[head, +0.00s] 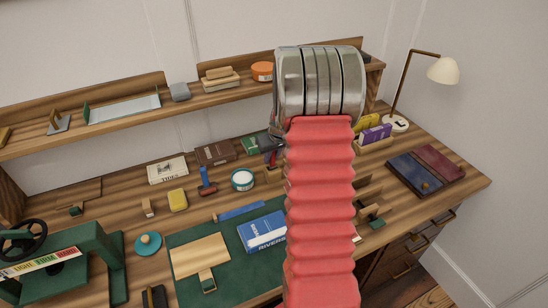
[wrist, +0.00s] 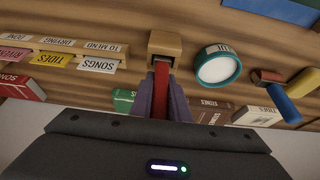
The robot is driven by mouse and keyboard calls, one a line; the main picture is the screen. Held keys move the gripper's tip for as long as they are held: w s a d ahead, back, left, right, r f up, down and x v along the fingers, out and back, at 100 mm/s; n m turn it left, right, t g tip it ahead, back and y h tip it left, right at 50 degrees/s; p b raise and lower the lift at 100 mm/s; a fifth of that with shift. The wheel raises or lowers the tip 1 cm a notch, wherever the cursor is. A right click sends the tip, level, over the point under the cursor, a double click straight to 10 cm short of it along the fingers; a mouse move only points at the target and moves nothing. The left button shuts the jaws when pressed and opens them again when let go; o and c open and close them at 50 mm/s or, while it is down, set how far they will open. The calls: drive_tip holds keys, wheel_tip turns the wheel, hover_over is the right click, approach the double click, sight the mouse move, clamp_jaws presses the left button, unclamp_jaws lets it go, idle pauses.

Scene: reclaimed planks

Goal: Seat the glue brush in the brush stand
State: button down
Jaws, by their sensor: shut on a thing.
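In the wrist view my gripper (wrist: 165,100) has purple fingers, shut on a narrow red piece, which I take to be the glue brush (wrist: 161,88). Its far end meets the dark opening of a small wooden block, apparently the brush stand (wrist: 165,42). I cannot tell whether the brush is inside the stand or only in front of it. The brush's bristles are not visible. In the head view the stand (head: 272,175) shows just left of my red arm, beside the pot, with my gripper (head: 270,157) mostly hidden behind the arm.
A teal-rimmed pot (wrist: 218,67) stands close beside the stand. A roller with a blue handle (wrist: 283,104) lies beyond it. Labelled cards (wrist: 88,48) are on the other side. Books (head: 215,152) line the back, under a shelf (head: 135,116).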

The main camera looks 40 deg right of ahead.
drive_tip(key=shift+f, duration=0.45)
drive_tip(key=c, duration=1.7)
unclamp_jaws()
drive_tip(key=shift+f, duration=0.1)
drive_tip(key=v, duration=1.2)
